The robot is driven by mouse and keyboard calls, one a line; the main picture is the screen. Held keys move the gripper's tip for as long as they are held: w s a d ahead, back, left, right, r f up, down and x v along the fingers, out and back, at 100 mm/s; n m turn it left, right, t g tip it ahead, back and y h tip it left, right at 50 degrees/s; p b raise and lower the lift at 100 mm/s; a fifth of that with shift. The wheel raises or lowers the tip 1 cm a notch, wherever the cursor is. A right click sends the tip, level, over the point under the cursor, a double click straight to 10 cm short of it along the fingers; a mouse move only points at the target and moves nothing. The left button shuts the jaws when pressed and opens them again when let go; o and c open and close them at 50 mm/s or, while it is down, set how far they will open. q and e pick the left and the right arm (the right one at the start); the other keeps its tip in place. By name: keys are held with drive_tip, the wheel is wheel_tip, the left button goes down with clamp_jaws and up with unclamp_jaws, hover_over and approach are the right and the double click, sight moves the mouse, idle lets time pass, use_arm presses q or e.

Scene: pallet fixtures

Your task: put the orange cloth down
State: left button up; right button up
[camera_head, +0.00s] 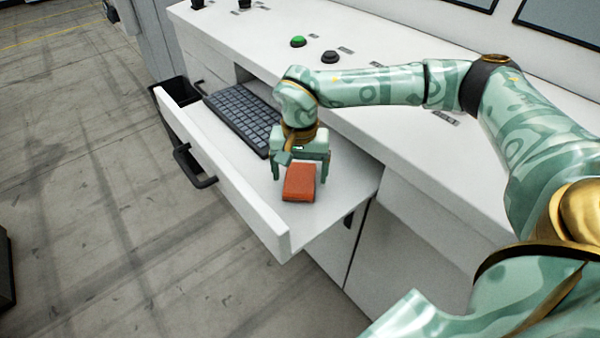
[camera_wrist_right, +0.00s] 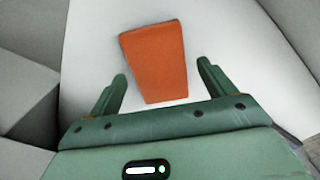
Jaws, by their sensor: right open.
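The orange cloth (camera_head: 299,183) is a folded, block-like rectangle lying on the white pull-out drawer tray (camera_head: 335,200), near its front right end. My right gripper (camera_head: 299,172) is just behind the cloth in the head view, its fingers pointing down. In the right wrist view the cloth (camera_wrist_right: 156,62) lies between and ahead of the two open fingertips (camera_wrist_right: 161,70), with a gap on each side. Nothing is held by the right gripper. My left gripper is not in view.
A black keyboard (camera_head: 243,113) lies on the tray to the left of the gripper. The drawer's raised front wall (camera_head: 222,175) has a black handle (camera_head: 192,168). The white console top above carries a green button (camera_head: 298,41) and a black button (camera_head: 331,57).

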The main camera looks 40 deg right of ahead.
sight(300, 177)
wheel_tip(300, 177, up, 11)
drive_tip(key=p, duration=0.2)
drive_tip(key=shift+p, duration=0.3)
drive_tip(key=shift+r, duration=0.2)
